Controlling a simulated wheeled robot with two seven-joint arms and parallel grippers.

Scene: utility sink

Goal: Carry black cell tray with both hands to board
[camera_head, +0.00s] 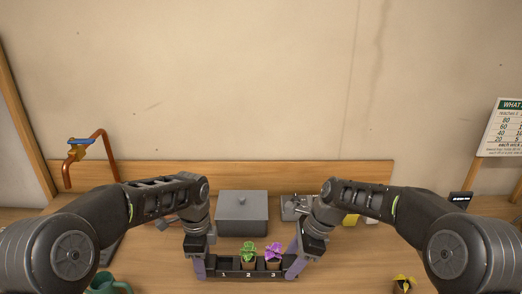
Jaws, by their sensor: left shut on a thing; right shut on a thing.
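The black cell tray (228,273) is at the bottom centre of the head view, long and narrow, with numbered cells; a 2 and a 3 can be read. A green plant (249,252) and a purple plant (273,252) stand upright in small pots in its cells. My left gripper (204,267) is shut on the tray's left end. My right gripper (291,266) is shut on its right end. I cannot tell whether the tray touches the surface below. The board is not clearly identifiable.
A grey lidded box (242,212) stands behind the tray. A copper pipe with a tap (82,150) rises at the left. A printed sign (502,128) stands far right.

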